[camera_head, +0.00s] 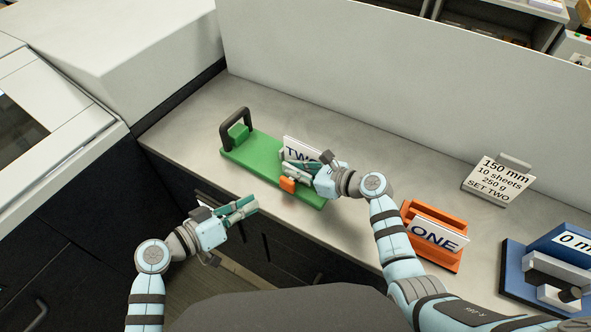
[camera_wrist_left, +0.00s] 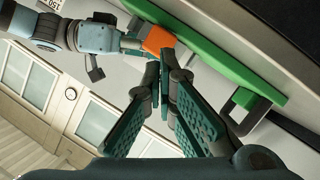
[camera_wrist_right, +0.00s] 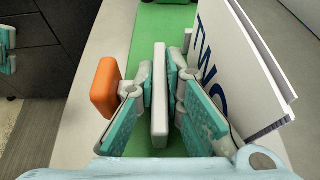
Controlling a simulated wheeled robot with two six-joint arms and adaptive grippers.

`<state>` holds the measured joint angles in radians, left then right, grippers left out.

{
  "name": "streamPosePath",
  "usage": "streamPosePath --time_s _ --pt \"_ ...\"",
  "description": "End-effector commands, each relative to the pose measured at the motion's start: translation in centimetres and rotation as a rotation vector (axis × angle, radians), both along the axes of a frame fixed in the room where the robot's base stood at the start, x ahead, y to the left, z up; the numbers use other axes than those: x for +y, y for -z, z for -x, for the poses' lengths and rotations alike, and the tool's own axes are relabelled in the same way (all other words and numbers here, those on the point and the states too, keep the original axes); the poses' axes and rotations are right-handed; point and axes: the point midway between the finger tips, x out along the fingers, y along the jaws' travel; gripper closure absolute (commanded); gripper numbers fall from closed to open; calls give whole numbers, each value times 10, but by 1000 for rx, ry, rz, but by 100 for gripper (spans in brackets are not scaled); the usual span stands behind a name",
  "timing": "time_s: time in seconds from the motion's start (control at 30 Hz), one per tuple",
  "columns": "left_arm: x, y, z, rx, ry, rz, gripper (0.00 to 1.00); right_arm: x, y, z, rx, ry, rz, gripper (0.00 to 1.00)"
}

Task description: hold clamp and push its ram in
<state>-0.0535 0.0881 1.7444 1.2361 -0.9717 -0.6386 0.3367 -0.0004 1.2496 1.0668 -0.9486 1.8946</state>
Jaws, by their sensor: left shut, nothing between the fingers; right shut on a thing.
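The clamp has a long green base (camera_head: 262,160) on the counter, with a dark handle (camera_head: 236,128) at its left end. The handle also shows in the left wrist view (camera_wrist_left: 250,115). An orange block (camera_head: 288,185), apparently the ram, is at the base's front side. It shows in both wrist views (camera_wrist_left: 158,40) (camera_wrist_right: 105,87). My right gripper (camera_head: 286,169) is over the base, shut on an upright light grey plate (camera_wrist_right: 160,95) beside the orange block. My left gripper (camera_head: 257,202) is shut and empty, in front of the counter edge, apart from the orange block.
A white TWO card (camera_head: 301,150) stands behind my right gripper. An orange stand with a ONE card (camera_head: 437,235), a grey sign (camera_head: 497,182) and a blue device (camera_head: 520,262) stand to the right. A white wall (camera_head: 420,75) runs behind. Counter left of the clamp is clear.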

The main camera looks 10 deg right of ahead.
Motion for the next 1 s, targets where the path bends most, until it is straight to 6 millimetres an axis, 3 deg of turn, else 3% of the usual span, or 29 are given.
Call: streamPosePath --time_s 0.83,0.97,1.0 --pt "0 0 0 -1 0 0 100 0 -1 0 -1 1 -1 100" --pt "1 -13 -13 -36 -1 -3 100 0 -1 0 -1 1 -1 100" --pt "-1 -18 -21 -81 52 -81 100 0 -1 0 -2 1 -1 100"
